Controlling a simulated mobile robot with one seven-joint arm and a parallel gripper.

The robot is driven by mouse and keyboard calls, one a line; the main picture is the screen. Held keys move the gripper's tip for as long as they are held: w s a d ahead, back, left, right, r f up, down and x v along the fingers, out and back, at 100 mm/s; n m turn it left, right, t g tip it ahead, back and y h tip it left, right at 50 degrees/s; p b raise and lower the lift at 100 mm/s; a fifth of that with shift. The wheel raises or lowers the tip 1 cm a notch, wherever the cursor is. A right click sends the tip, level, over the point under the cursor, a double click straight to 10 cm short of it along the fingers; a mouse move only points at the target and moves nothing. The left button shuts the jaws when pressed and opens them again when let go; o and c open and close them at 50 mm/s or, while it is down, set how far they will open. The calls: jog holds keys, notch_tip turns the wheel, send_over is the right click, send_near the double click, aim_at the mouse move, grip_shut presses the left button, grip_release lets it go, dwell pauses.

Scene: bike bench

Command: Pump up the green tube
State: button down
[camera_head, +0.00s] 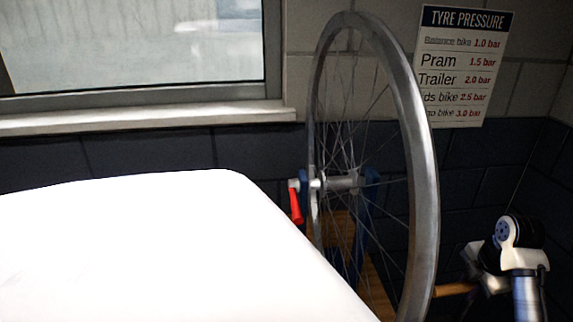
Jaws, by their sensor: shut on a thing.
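My gripper (483,284) is at the lower right, small and dark in the picture. It is shut on a wooden handle (455,290), a short horizontal bar whose left end sticks out beside it. What is below the handle is outside the frame. No green tube shows in this view, and no hose or gauge can be made out.
A bare spoked wheel rim (425,185) stands upright in a blue stand (356,255), with a red lever (296,205) at its hub. A tyre pressure sign (462,66) hangs on the tiled wall. A window (140,50) is at left. A large white surface, possibly mine, blocks the lower left.

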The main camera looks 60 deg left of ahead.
jog(key=shift+f, duration=0.15)
jog(key=s+d+b+x, duration=0.1)
jog(key=d+b+x, duration=0.1)
jog(key=b+x, duration=0.6)
jog(key=s+d+f+b+x, duration=0.1)
jog(key=d+b+x, duration=0.2)
jog(key=b+x, duration=0.6)
jog(key=x, duration=1.1)
jog(key=shift+w+d, duration=0.1)
jog(key=shift+w, duration=0.05)
dwell(0.8)
jog(key=c, duration=1.1)
grip_release()
jog(key=shift+f, duration=0.1)
jog(key=v, duration=1.3)
jog(key=shift+r+p, duration=0.3)
jog(key=shift+r, duration=0.1)
